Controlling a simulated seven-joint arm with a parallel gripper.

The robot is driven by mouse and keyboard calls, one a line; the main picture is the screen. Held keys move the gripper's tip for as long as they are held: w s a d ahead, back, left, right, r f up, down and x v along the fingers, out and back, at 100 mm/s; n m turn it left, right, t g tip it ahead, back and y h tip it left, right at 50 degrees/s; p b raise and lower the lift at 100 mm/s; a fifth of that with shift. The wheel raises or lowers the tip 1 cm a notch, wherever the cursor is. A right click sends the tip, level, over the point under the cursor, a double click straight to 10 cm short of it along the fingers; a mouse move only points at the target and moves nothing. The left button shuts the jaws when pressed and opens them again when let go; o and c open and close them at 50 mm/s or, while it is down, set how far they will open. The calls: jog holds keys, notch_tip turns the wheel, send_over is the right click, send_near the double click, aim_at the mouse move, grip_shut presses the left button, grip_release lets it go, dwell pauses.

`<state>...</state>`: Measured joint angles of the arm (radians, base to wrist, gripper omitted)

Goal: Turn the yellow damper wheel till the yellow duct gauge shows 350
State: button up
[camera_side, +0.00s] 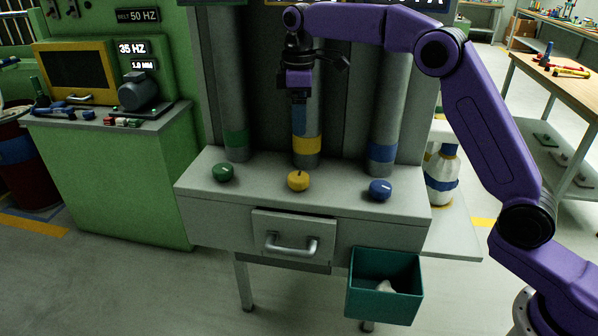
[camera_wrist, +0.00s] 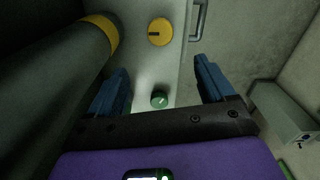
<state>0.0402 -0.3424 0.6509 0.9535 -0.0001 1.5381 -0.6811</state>
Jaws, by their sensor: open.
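The yellow damper wheel (camera_side: 298,181) is a round knob with a dark pointer mark, in the middle of the grey bench top, between the green and blue wheels. It also shows near the top of the wrist view (camera_wrist: 160,32). Behind it stands the middle duct with a yellow band (camera_side: 306,146). No yellow gauge reading is visible in either view. My gripper (camera_side: 299,98) is above and behind the yellow wheel, in front of the middle duct. In the wrist view its two blue fingers (camera_wrist: 162,82) are apart with nothing held.
A green wheel (camera_side: 223,172) sits left on the bench and a blue wheel (camera_side: 380,189) right. Ducts rise close behind. A drawer with a handle (camera_side: 291,245) is in the bench front. A teal bin (camera_side: 384,307) hangs at front right.

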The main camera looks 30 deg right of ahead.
aim_at(299, 177)
notch_tip(299, 177, down, 15)
jog(key=shift+f, duration=0.2)
dwell(0.3)
jog(key=c, duration=1.1)
